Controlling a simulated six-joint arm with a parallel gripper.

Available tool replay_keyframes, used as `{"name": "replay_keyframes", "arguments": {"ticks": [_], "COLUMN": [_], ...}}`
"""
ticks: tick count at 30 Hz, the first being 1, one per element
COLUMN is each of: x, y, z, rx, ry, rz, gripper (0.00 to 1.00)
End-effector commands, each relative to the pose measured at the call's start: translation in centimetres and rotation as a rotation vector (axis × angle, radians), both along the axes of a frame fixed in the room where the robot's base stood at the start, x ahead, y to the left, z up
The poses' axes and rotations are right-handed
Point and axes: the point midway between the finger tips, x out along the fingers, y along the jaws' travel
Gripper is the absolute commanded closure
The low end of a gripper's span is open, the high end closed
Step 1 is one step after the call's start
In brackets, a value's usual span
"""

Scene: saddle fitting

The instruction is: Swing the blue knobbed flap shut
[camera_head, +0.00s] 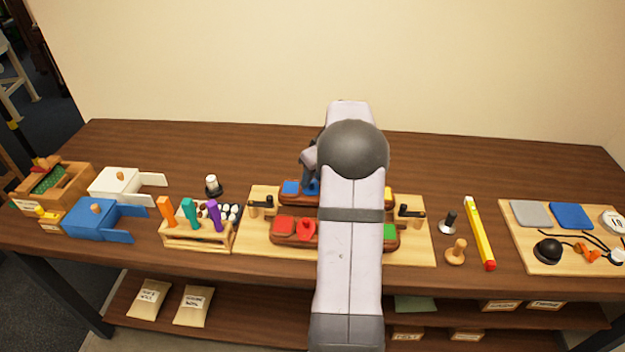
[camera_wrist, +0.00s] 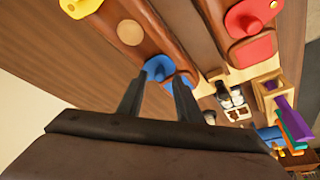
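A small blue raised piece (camera_head: 312,188) sits on the rear wooden bar, beside a flat blue pad (camera_head: 290,187). In the wrist view, the blue piece (camera_wrist: 158,68) shows at and between the fingertips of my gripper (camera_wrist: 159,80). My gripper's fingers stand apart with a gap between them; contact with the blue piece cannot be told. In the head view, my gripper (camera_head: 310,176) is at the blue piece, partly hidden by my arm. A blue box (camera_head: 90,222) with a wooden knob on top and blue panels reaching right stands at the far left.
A front bar carries a red pad (camera_head: 284,225), a red piece (camera_head: 306,230) and a green pad (camera_head: 390,231). Black-knobbed clamps (camera_head: 410,211) flank the bars. A white box (camera_head: 115,182), a marker rack (camera_head: 195,237) and a yellow stick (camera_head: 480,235) stand around.

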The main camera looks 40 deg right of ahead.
Motion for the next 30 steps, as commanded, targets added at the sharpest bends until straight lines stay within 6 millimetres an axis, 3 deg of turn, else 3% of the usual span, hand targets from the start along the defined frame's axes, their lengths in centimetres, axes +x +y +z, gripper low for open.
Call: {"name": "replay_keyframes", "arguments": {"ticks": [13,30], "x": [-2.1,-2.3], "y": [0.0,0.1], "z": [5.0,5.6], "rx": [-0.002,0.000], "ry": [-0.002,-0.001], "rz": [-0.001,0.000], "gripper": [0.68,0.68]}}
